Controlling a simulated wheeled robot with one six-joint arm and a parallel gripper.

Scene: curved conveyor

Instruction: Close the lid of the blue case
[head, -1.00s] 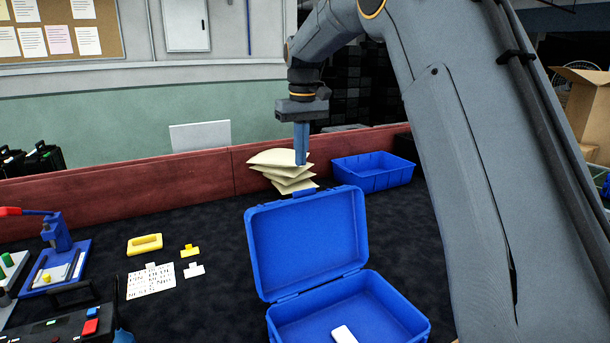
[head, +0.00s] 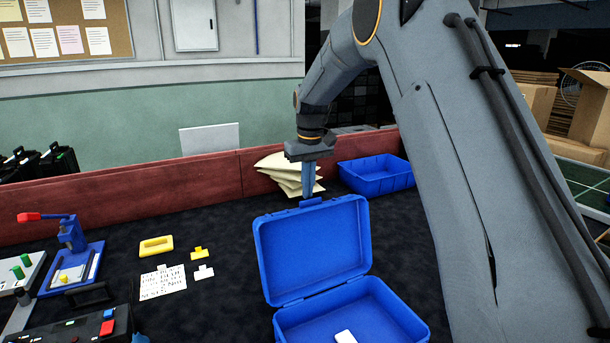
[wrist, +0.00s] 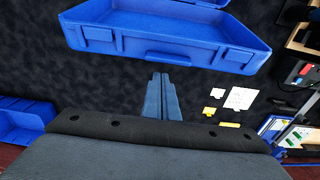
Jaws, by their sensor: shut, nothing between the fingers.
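The blue case (head: 350,316) stands on the dark table with its lid (head: 315,250) raised and tilted back. A small white item (head: 345,337) lies inside the case. My gripper (head: 309,192) is shut and empty, pointing down just behind the top edge of the lid, near its latch. In the wrist view the shut fingers (wrist: 161,98) are close to the lid's outer side (wrist: 165,38). I cannot tell whether they touch it.
Beige padded envelopes (head: 290,172) and a blue bin (head: 377,174) stand behind the case by the red barrier (head: 120,198). To the left are a yellow object (head: 156,245), a printed sheet (head: 162,283) and a blue hand press (head: 72,255).

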